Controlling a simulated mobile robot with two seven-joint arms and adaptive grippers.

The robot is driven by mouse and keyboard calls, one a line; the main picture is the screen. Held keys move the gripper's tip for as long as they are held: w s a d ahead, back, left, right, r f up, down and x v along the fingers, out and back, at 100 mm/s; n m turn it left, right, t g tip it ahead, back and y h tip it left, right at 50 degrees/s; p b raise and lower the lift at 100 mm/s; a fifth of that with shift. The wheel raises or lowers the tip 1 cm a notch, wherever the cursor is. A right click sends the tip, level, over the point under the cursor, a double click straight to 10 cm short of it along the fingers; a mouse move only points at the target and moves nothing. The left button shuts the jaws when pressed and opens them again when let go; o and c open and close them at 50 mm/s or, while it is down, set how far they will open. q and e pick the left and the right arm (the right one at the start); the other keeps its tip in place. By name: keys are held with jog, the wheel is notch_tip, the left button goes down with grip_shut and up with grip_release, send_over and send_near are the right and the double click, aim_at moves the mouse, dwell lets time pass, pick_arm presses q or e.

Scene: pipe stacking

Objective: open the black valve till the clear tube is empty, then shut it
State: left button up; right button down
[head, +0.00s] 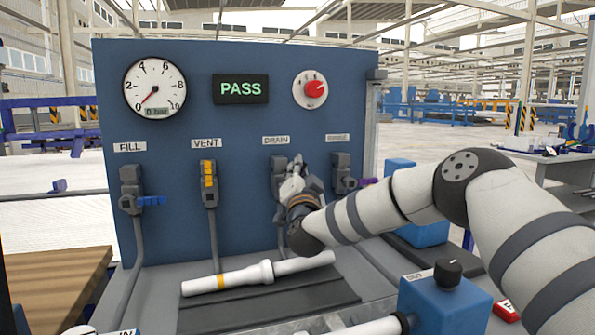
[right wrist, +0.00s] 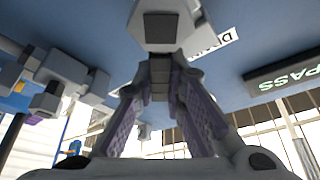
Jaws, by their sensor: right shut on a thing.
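The valve under the DRAIN label (head: 275,140) has a dark grey body (head: 278,163) on the blue panel. My right gripper (head: 297,170) is at this valve, covering its handle and lower part. In the right wrist view the grey valve body (right wrist: 165,25) is at the top, and the fingers of my right gripper (right wrist: 158,70) close in on its handle. The handle's angle is hard to tell. I cannot make out a clear tube. My left gripper is not in view.
A gauge (head: 154,88) reads 0 bar, beside a PASS display (head: 240,89) and a red knob (head: 315,89). Valves with blue (head: 152,201), yellow (head: 208,180) and purple (head: 368,182) handles flank the drain valve. A white pipe (head: 230,280) lies on the bench below.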

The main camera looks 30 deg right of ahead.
jog(key=m, duration=0.1)
jog(key=d+f+m+g, duration=0.1)
jog(key=m, duration=0.1)
jog(key=shift+s+m+g+h, duration=0.1)
jog(key=shift+m+g+h, duration=0.2)
jog(key=shift+h, duration=0.1)
jog(key=shift+s+d+f+m+g+p, duration=0.15)
jog(key=shift+f+m+g, duration=0.35)
jog(key=shift+m, duration=0.85)
jog(key=shift+w+d+f+m+g+p, duration=0.15)
jog(key=shift+f+m+g, duration=0.4)
jog(key=shift+m, duration=0.75)
jog(key=shift+s+d+f+m+g+p, duration=0.1)
jog(key=shift+d+f+m+g+p, duration=0.2)
jog(key=shift+f+m, duration=0.7)
jog(key=shift+a+r+m+y, duration=0.15)
jog(key=shift+r+m+y, duration=0.15)
jog(key=shift+m, duration=0.15)
jog(key=c, duration=1.6)
grip_release()
jog(key=v, duration=1.2)
